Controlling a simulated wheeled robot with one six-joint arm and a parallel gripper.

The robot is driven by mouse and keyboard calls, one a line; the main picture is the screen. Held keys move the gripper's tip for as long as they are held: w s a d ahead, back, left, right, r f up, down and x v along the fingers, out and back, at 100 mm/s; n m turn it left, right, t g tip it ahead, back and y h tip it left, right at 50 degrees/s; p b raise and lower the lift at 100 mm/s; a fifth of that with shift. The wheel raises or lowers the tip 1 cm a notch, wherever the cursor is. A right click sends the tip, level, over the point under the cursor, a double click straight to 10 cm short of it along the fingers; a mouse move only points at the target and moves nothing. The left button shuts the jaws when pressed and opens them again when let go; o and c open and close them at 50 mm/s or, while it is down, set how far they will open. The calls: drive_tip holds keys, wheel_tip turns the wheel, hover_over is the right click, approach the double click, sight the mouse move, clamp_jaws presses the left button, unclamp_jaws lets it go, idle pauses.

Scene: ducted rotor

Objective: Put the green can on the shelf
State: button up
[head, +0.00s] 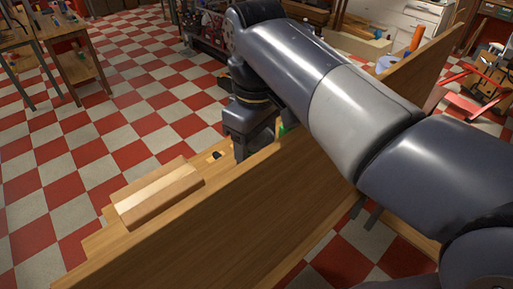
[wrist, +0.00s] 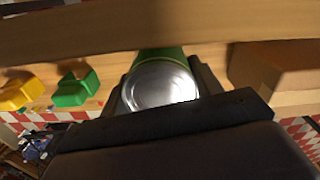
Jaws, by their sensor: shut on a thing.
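The green can (wrist: 162,84) shows in the wrist view with its round silver end toward the camera and a strip of green side beyond it. My gripper (wrist: 163,78) has a dark finger on each side of the can and is shut on it. In the head view my gripper (head: 248,145) reaches down behind a long wooden panel, over a wooden surface (head: 112,230) that seems to be a shelf. The can is mostly hidden there; a green sliver (head: 283,129) shows beside the gripper, but I cannot tell whether it is the can.
A wooden block (head: 157,195) lies left of my gripper; a similar block (wrist: 280,70) shows right in the wrist view. A green object (wrist: 76,90) and a yellow object (wrist: 20,91) are at the wrist view's left. The tall panel (head: 215,225) stands close to my arm.

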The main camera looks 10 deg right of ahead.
drive_tip(key=shift+f, duration=0.65)
drive_tip(key=shift+f, duration=0.2)
drive_tip(key=o, duration=1.2)
drive_tip(key=shift+r, duration=0.1)
wheel_tip(320, 180, up, 12)
drive_tip(key=shift+f, duration=0.15)
drive_tip(key=shift+r, duration=0.25)
